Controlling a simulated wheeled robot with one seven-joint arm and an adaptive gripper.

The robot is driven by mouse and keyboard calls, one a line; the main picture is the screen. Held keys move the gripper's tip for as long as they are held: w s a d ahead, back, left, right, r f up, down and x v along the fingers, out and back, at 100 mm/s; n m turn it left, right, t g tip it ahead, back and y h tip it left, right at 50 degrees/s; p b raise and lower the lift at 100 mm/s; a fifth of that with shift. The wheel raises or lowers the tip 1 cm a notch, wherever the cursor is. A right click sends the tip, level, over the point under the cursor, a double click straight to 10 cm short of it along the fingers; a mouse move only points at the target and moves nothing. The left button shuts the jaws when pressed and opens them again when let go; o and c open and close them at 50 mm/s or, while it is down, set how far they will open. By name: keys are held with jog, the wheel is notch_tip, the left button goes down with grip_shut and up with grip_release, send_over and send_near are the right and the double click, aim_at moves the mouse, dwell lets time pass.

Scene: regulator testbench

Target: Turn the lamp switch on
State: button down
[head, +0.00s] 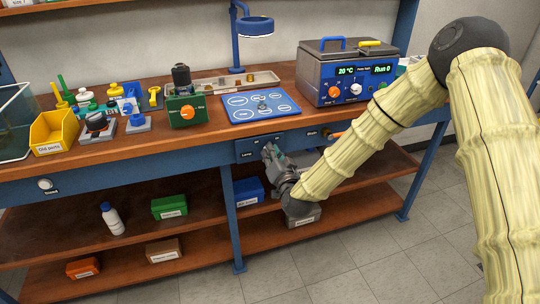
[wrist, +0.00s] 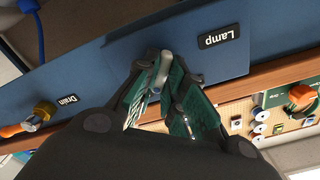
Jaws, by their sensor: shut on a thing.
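The lamp switch (wrist: 160,70) is a small grey lever on the blue front panel (wrist: 215,67), beside the label "Lamp" (wrist: 219,37). In the wrist view it sits between the fingertips of my gripper (wrist: 156,72), which is shut on it. The fingers hide part of the lever. In the head view my gripper (head: 270,153) reaches the panel (head: 246,146) under the bench edge, and the switch itself is hard to make out there. The blue desk lamp (head: 252,27) stands at the back of the bench; I cannot tell whether it is lit.
Bins stand on the lower shelves, including a blue one (head: 247,191) near my gripper.

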jog(key=shift+f+m, duration=0.1)
jog(key=shift+m, duration=0.3)
jog(key=c, duration=1.5)
grip_release()
jog(key=shift+s, duration=0.1)
jog(key=v, duration=1.2)
